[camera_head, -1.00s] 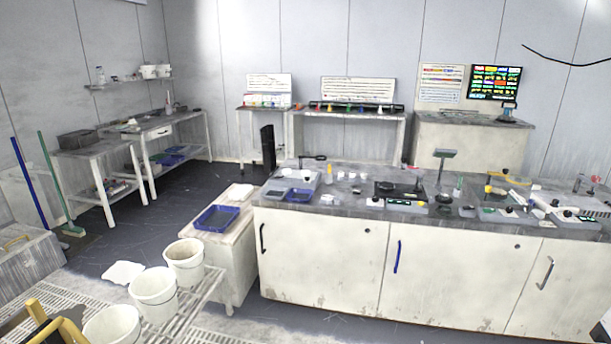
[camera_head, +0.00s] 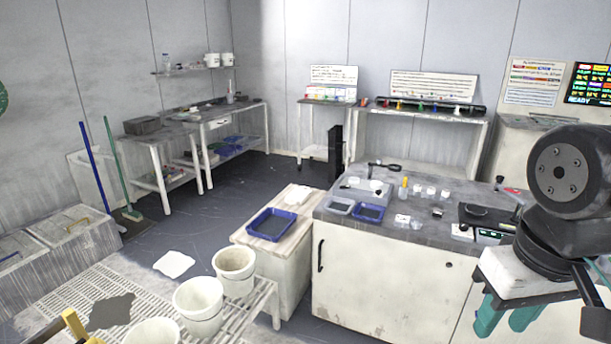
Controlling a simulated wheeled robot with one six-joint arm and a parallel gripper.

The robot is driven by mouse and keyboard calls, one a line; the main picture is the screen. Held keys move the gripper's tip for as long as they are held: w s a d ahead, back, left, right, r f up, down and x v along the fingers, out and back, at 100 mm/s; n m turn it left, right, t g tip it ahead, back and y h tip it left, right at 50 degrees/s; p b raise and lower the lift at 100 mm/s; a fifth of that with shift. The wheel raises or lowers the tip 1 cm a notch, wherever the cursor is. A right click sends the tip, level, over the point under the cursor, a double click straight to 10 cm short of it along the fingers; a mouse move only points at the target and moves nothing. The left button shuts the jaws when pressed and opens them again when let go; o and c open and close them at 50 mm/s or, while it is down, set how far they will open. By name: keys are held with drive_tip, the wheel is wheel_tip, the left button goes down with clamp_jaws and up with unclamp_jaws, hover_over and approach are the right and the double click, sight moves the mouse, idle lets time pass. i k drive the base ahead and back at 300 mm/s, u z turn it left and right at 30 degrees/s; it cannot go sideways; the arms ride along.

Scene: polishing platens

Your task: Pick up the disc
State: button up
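I cannot tell for sure which thing is the disc. A dark round piece (camera_head: 476,211) lies on a black square-based device on the right part of the long bench. My arm fills the right edge, with a large black joint. Its end, my gripper (camera_head: 506,316), shows as a white block with two teal parts pointing down, in front of the bench's cupboard doors. It is apart from both round pieces. Whether the teal parts are its fingertips, and how they are set, is unclear.
The long grey bench (camera_head: 335,206) holds small white cups and trays. A blue tray (camera_head: 271,225) sits on a low side table. White buckets (camera_head: 198,305) stand on a slatted rack at the front. Dark floor (camera_head: 230,205) is clear behind the side table.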

sight(376, 185)
drive_tip(key=u, duration=0.2)
drive_tip(key=i, duration=1.65)
drive_tip(key=z, duration=0.5)
drive_tip(key=i, duration=0.85)
drive_tip(key=z, duration=0.3)
